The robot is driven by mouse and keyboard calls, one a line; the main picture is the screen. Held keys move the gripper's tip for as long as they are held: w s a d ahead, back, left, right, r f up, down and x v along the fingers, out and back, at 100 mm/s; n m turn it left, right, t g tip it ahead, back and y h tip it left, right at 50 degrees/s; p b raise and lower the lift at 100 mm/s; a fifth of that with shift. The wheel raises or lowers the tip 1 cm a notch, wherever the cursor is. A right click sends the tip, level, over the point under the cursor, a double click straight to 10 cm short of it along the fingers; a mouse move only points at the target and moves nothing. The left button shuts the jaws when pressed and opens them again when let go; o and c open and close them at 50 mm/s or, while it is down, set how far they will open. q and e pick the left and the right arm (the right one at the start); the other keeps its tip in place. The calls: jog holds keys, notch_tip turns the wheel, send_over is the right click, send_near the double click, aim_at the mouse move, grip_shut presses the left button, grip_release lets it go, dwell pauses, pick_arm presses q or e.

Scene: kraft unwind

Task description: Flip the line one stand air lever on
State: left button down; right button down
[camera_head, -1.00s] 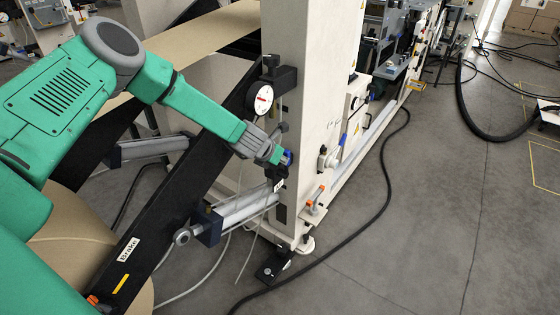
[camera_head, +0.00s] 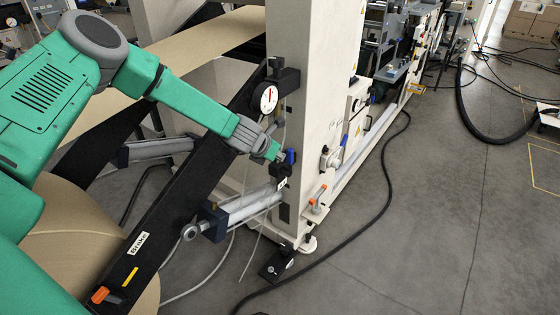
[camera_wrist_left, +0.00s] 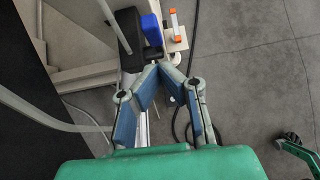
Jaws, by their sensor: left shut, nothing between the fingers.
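A small blue lever (camera_head: 290,157) sits on a dark fitting at the near edge of the pale machine stand (camera_head: 318,110), below a round gauge. It also shows in the left wrist view (camera_wrist_left: 152,29), standing beside a black block. My left gripper (camera_head: 279,155) is just left of the blue lever in the head view, shut and empty. In the left wrist view its fingertips (camera_wrist_left: 160,67) meet just short of the blue lever; I cannot tell whether they touch the fitting. My right gripper is not seen.
The round gauge (camera_head: 265,98) is above my left gripper. A black arm labelled Brake (camera_head: 138,243) slants below my left arm, over a brown paper roll (camera_head: 75,240). A black hose (camera_head: 385,185) crosses the floor; the floor right of it is mostly open.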

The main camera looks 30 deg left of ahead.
pick_arm(q)
notch_tip(320, 180, up, 6)
jog(key=s+p, duration=0.1)
jog(key=shift+s+a+f, duration=0.15)
jog(key=shift+s+a, duration=0.2)
jog(key=shift+a, duration=0.05)
jog(key=shift+d, duration=0.15)
